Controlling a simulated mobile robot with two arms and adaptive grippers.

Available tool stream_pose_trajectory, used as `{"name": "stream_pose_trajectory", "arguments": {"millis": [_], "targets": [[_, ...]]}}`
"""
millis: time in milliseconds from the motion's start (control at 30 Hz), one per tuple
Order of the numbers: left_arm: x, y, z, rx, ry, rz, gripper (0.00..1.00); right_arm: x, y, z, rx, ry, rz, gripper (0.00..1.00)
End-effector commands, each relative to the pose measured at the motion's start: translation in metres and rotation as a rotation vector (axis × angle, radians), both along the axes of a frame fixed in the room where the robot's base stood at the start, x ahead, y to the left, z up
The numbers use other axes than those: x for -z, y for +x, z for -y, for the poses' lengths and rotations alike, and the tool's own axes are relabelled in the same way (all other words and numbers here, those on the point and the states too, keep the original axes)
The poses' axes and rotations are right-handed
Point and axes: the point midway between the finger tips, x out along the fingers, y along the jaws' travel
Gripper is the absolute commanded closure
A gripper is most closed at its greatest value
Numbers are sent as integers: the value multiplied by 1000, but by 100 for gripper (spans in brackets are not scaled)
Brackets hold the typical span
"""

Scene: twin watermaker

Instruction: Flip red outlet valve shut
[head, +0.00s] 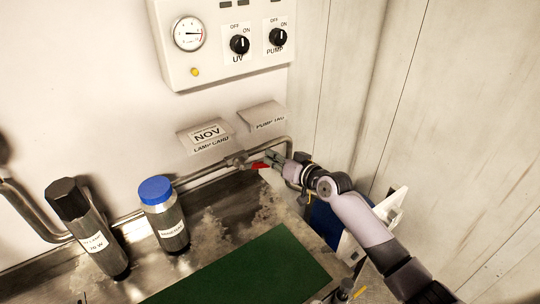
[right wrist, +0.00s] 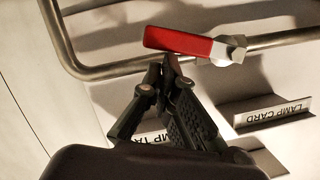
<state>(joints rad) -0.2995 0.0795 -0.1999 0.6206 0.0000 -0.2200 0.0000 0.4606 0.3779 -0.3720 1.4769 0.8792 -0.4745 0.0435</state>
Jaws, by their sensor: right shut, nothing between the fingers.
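The red outlet valve handle (head: 259,166) sits on a metal pipe (head: 215,171) along the back wall. In the right wrist view the red handle (right wrist: 178,41) extends left from its metal nut (right wrist: 229,49), lying close to the line of the pipe at a slight angle. My right gripper (head: 270,156) is at the handle's right end in the head view. In the right wrist view its fingertips (right wrist: 168,65) are together and empty, just below the handle's edge; I cannot tell whether they touch it. My left gripper is out of view.
A NOV lamp card holder (head: 207,136) and a pump tag holder (head: 262,117) are on the wall above the pipe. A blue-capped bottle (head: 164,214) and a dark-capped cylinder (head: 88,228) stand left. A green mat (head: 240,275) lies in front. A control panel (head: 215,68) hangs above.

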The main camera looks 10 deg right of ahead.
Motion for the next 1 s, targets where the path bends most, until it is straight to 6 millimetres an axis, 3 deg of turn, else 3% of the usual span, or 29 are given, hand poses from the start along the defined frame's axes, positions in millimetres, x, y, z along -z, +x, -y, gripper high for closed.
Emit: {"name": "stream_pose_trajectory", "arguments": {"millis": [200, 800, 1000], "targets": [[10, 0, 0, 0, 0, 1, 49, 8, 0, 0, -1, -4, 2, 100], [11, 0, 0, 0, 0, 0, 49, 8, 0, 0, -1, -5, 4, 100], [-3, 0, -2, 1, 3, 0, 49, -10, 3, 0, 1, -4, 5, 100]]}}
